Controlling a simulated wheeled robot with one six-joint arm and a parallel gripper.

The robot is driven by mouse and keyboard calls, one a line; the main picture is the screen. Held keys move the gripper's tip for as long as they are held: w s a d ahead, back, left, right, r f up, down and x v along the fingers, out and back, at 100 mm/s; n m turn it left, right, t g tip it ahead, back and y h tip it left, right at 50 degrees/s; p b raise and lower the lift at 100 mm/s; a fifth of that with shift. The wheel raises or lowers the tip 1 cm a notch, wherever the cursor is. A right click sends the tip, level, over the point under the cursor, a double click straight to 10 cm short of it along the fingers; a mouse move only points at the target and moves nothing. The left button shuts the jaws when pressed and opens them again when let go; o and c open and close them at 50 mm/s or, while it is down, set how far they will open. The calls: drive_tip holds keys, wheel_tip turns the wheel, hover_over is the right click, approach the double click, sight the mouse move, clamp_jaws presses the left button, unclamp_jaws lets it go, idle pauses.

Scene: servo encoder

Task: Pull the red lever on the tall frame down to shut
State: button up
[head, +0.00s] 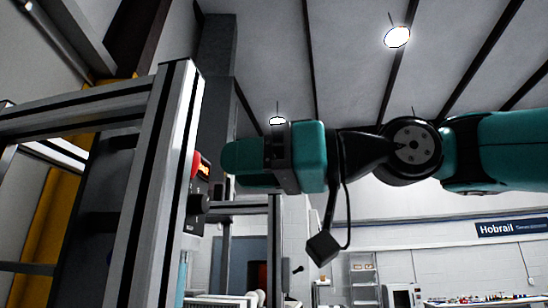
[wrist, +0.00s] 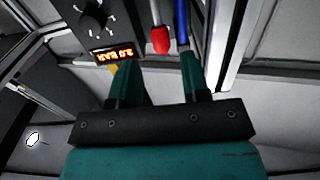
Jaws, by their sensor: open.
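The tall frame (head: 160,190) of grey metal profiles stands at the left of the head view. The red lever (wrist: 160,40) shows in the wrist view as a red grip on a pale rod, a little beyond the space between my fingertips. A red part at the frame (head: 196,163) in the head view looks like the same lever, partly hidden by the post. My gripper (head: 226,160) is teal, level and just right of the post. In the wrist view my gripper (wrist: 160,66) has its two fingers apart with nothing between them. No contact with the lever shows.
Beside the lever are a lit display (wrist: 112,53), a black knob (wrist: 93,18) and a blue hose (wrist: 183,22). The display and knob sit close to the left finger, the hose near the right one. Shelving (head: 362,278) stands far back.

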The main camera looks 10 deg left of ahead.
sight(196, 170)
drive_tip(key=a, duration=0.2)
drive_tip(key=a+p, duration=0.1)
drive_tip(key=a, duration=0.4)
drive_tip(key=shift+w+a+p, duration=0.3)
drive_tip(key=shift+a+p, duration=0.05)
drive_tip(key=shift+p, duration=0.05)
drive_tip(key=c, duration=0.4)
